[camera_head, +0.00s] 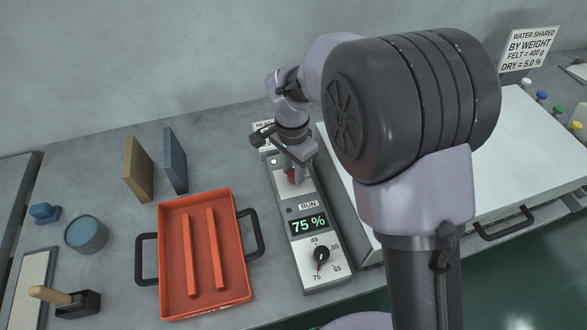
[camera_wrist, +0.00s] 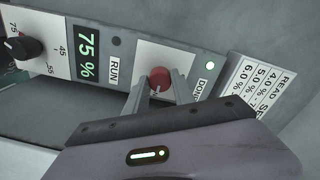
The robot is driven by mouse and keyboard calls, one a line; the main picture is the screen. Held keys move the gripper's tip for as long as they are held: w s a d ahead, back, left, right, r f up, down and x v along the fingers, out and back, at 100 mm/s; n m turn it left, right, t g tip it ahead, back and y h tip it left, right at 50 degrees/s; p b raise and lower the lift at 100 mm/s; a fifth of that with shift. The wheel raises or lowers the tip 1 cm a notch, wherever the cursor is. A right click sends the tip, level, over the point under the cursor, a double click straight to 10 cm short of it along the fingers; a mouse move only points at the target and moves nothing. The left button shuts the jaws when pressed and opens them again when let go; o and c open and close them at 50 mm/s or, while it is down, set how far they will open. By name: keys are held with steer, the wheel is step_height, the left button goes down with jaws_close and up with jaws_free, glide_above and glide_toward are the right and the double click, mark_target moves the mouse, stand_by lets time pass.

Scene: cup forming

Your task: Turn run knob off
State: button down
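The red run knob (camera_wrist: 160,78) sits on a white plate of the control box (camera_head: 315,267), between the RUN and DONE labels in the wrist view. My gripper (camera_wrist: 159,82) is at the knob, with one finger on each side of it. I cannot tell whether the fingers press on the knob or stand just clear of it. In the head view my gripper (camera_head: 291,168) mostly covers the knob (camera_head: 292,177). The RUN lamp (camera_wrist: 117,41) looks dark and the DONE lamp (camera_wrist: 210,65) glows. The display (camera_head: 308,224) reads 75 %.
A black dial (camera_head: 321,254) is lower on the box. An orange tray (camera_head: 240,283) with two bars is left of it. A large white-topped unit (camera_head: 490,150) is right.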

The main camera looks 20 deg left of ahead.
stand_by(0.3)
steer(key=n+p, duration=0.2)
steer(key=n, duration=0.1)
steer(key=shift+r, duration=0.15)
steer(key=n+p, duration=0.3)
steer(key=n, duration=0.2)
steer(key=shift+n+p, duration=0.3)
steer(key=shift+p, duration=0.05)
steer(key=n+p, duration=0.2)
steer(key=n, duration=0.2)
steer(key=shift+n+p, duration=1.25)
steer(key=shift+n, duration=1.55)
steer(key=c, duration=1.1)
jaws_free()
steer(key=shift+o, duration=0.2)
